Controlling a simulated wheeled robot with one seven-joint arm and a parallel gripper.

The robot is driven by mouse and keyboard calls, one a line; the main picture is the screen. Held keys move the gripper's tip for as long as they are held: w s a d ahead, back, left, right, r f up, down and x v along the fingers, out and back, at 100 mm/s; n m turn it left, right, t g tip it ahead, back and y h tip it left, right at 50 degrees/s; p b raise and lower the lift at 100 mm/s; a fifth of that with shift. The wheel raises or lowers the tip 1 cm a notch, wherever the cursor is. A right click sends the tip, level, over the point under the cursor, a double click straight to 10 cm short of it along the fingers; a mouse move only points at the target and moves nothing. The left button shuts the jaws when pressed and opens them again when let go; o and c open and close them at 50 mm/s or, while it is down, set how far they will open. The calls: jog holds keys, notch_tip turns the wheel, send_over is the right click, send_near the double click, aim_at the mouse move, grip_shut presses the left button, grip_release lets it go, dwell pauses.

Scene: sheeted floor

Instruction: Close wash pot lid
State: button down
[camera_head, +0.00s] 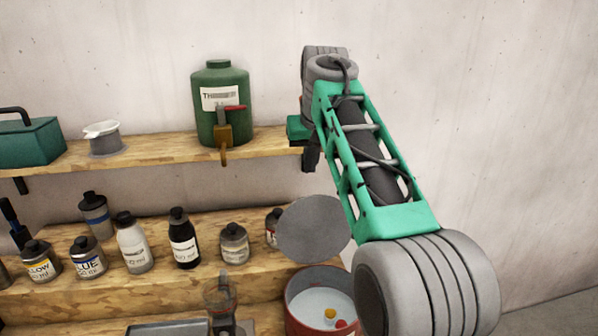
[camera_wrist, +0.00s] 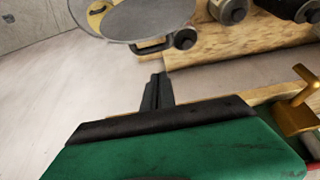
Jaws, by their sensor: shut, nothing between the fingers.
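The wash pot (camera_head: 296,310) is a red round pot at the bottom of the head view, open at the top with a pale inside. Its lid appears to be the round grey disc (camera_head: 313,229), raised up behind the pot's opening. In the wrist view, a grey disc (camera_wrist: 150,18), apparently the same lid, lies at the top edge and is partly cut off. My gripper (camera_head: 311,158) is by the right end of the upper shelf, above the lid and apart from it. Its dark fingers (camera_wrist: 157,92) are together and empty in the wrist view.
The upper shelf (camera_head: 165,146) holds a green jug (camera_head: 220,100) with a brass tap (camera_head: 224,140), near my gripper. Several bottles, including a black one (camera_head: 183,242), line the lower shelf left of the lid. A glass vessel (camera_head: 221,300) stands left of the pot.

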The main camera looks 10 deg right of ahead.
jog(key=s+b+x, duration=0.1)
jog(key=b+x, duration=0.2)
jog(key=x, duration=0.5)
jog(key=shift+a+f, duration=0.15)
jog(key=shift+f, duration=0.15)
jog(key=shift+s+b, duration=0.2)
jog(key=shift+b, duration=0.2)
